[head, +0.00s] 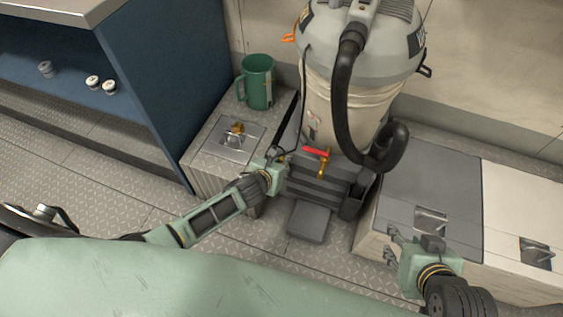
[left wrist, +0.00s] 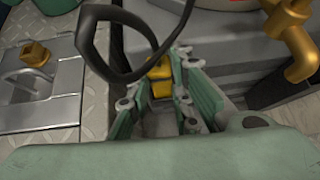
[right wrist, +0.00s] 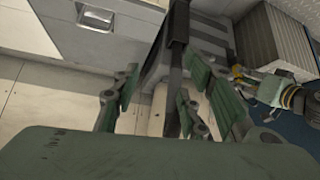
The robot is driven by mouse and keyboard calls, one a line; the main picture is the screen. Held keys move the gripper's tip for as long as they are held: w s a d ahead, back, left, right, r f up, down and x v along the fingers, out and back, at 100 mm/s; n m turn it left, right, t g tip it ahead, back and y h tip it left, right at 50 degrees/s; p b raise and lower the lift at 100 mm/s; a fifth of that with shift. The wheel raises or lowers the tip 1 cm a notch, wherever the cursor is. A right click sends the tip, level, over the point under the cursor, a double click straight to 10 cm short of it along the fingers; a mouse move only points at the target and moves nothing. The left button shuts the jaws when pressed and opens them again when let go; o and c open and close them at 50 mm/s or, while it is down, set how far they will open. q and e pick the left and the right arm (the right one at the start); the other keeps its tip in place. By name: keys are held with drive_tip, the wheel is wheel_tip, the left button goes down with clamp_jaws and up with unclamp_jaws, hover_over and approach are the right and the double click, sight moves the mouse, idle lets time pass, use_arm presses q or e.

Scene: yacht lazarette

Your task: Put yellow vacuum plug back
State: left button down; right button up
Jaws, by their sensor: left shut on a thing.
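A yellow plug-like piece (left wrist: 160,72) sits between the fingers of my left gripper (left wrist: 155,108), which is shut on it. In the head view the left gripper (head: 280,164) is low in front of the vacuum (head: 345,95), left of its red-handled brass tap (head: 322,158). A black cord (left wrist: 88,58) loops above the fingers. The tip of the yellow piece and any opening for it are hard to make out. Another yellow-brass piece (head: 238,128) sits on the metal latch plate of the left locker. My right gripper (head: 398,245) is open, beside the right locker; its fingers (right wrist: 155,105) are apart.
A green mug (head: 257,82) stands on the left locker, close to the vacuum. The vacuum's black hose (head: 345,100) hangs down at its front. Small round white pieces (head: 100,84) lie on the blue cabinet's shelf. The patterned floor (head: 120,205) at left is clear.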

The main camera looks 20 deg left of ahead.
use_arm(q)
drive_tip(key=shift+f, duration=0.4)
use_arm(e)
drive_tip(key=shift+w+a+r+t, duration=0.25)
drive_tip(key=shift+w+r+t, duration=0.15)
drive_tip(key=shift+w, duration=0.25)
drive_tip(key=shift+w+a+r+t, duration=0.3)
drive_tip(key=shift+w+r, duration=0.2)
drive_tip(key=shift+w, duration=0.1)
drive_tip(key=shift+s+f, duration=0.1)
drive_tip(key=shift+s, duration=0.05)
use_arm(q)
drive_tip(key=shift+f, duration=0.1)
use_arm(e)
drive_tip(key=shift+s+d+f+g, duration=0.4)
drive_tip(key=shift+s+f+g, duration=0.15)
drive_tip(key=shift+s, duration=0.25)
drive_tip(key=shift+w+r, duration=0.15)
drive_tip(key=shift+s+d+f+g, duration=0.2)
drive_tip(key=shift+s+f, duration=0.1)
drive_tip(key=shift+s, duration=0.1)
drive_tip(key=shift+s+d+f+g, duration=0.15)
drive_tip(key=shift+s+f, duration=0.1)
drive_tip(key=shift+s, duration=0.15)
